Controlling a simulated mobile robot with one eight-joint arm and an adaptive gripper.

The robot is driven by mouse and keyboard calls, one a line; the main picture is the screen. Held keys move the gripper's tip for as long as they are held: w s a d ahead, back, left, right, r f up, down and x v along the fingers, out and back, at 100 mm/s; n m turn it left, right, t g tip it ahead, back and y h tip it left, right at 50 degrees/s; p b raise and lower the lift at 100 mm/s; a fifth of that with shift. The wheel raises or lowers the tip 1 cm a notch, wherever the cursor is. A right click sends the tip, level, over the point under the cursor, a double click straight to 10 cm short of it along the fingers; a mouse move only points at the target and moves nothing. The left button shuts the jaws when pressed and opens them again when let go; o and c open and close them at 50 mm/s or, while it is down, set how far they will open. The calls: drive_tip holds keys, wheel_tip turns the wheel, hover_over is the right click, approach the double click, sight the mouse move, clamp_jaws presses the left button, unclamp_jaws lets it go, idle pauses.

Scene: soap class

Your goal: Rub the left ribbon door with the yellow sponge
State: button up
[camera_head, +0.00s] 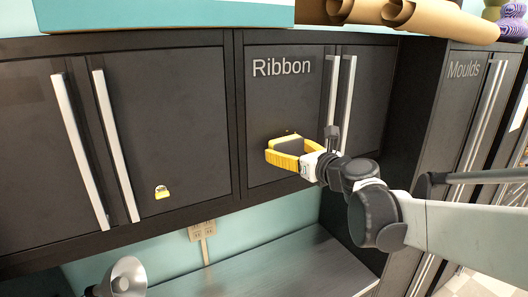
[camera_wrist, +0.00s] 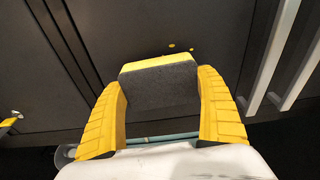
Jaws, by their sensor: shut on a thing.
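The left ribbon door (camera_head: 265,105) is a dark cabinet door with a white "Ribbon" label and a vertical metal handle on its right. My gripper (camera_head: 284,147), with yellow ribbed fingers, is in front of this door's lower part. It is shut on the sponge (camera_wrist: 160,85), which has a dark grey face and a yellow layer at its far side. The sponge also shows between the fingers in the head view (camera_head: 287,144). Small yellow spots (camera_wrist: 171,45) show on the dark surface just beyond it. Whether the sponge touches the door I cannot tell.
The right ribbon door (camera_head: 368,100) and its handle are close to my gripper's right. A small yellow item (camera_head: 162,192) is on the cabinet door to the left. A metal counter (camera_head: 270,265) and a lamp-like metal shade (camera_head: 125,277) are below.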

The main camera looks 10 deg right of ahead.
drive_tip(key=shift+b+x, duration=0.3)
drive_tip(key=shift+x, duration=0.65)
idle(0.6)
drive_tip(key=shift+d+r, duration=0.1)
drive_tip(key=shift+r, duration=0.05)
drive_tip(key=shift+w+d+b, duration=0.8)
drive_tip(key=shift+w+d, duration=0.35)
drive_tip(key=shift+d, duration=2.15)
drive_tip(key=shift+s+a, duration=0.35)
drive_tip(key=shift+a, duration=0.8)
drive_tip(key=shift+s+a, duration=0.4)
drive_tip(key=shift+a, duration=0.75)
drive_tip(key=shift+s+a, duration=0.35)
drive_tip(key=shift+a, duration=0.75)
drive_tip(key=shift+s, duration=0.1)
drive_tip(key=shift+f+p+v, duration=0.2)
drive_tip(key=shift+p+v, duration=0.1)
drive_tip(key=shift+v, duration=1.1)
drive_tip(key=shift+f+p+v, duration=0.2)
drive_tip(key=shift+p+v, duration=0.05)
drive_tip(key=shift+v, duration=1.15)
drive_tip(key=shift+s+d, duration=0.1)
drive_tip(key=shift+d, duration=0.05)
